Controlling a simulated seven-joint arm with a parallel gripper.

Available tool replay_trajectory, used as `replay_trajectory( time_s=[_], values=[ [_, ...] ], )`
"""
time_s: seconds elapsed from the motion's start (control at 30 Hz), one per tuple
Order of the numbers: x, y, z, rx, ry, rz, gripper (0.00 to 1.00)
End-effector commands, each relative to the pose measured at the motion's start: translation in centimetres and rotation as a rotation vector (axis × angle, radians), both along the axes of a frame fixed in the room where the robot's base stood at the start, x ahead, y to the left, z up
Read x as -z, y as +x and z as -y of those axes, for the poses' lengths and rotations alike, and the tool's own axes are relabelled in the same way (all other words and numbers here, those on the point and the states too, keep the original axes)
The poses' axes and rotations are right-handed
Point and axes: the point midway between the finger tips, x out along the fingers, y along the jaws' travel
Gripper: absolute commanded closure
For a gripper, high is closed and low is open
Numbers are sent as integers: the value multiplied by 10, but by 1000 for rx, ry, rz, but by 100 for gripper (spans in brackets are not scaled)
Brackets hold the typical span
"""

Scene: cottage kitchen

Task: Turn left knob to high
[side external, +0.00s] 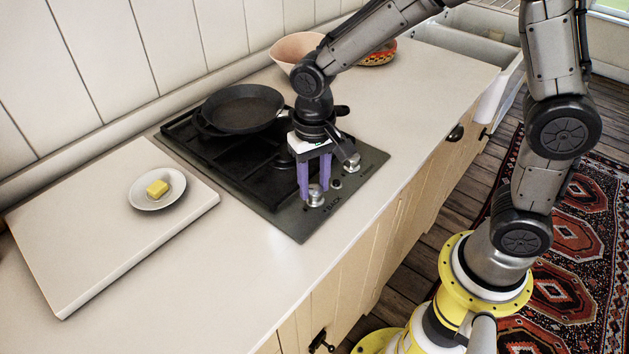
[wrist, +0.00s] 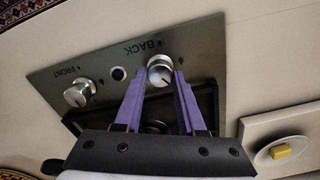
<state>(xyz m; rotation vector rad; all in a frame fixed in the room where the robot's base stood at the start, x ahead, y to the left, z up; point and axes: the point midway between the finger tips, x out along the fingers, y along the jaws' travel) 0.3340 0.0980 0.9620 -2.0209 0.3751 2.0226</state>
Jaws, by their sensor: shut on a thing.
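The left knob (side external: 316,199) is a round silver knob beside the word BACK on the hob's control strip, at the end nearest the cutting board. My gripper (side external: 313,191) points down over it with its two purple fingers. In the wrist view the left knob (wrist: 160,67) sits between the fingertips (wrist: 161,76), one on each side, and the gripper is shut on it. A pale line shows on the knob's face, but I cannot tell its setting. The right knob (side external: 352,162), by the word FRONT, stands clear of the fingers; it also shows in the wrist view (wrist: 79,94).
A small round button (side external: 337,183) lies between the knobs. A black frying pan (side external: 242,109) sits on the hob (side external: 237,174) behind my gripper. A cutting board (side external: 85,250) with a plate (side external: 171,201) of butter (side external: 157,188) lies left. The front counter is clear.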

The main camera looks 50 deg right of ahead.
Motion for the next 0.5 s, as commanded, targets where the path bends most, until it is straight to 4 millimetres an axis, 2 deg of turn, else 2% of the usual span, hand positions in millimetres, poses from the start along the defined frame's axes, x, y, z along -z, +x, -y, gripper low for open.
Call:
replay_trajectory(
  time_s=[0.5],
  values=[
    [-2,1,-2,-492,1,3,100]
  ],
)
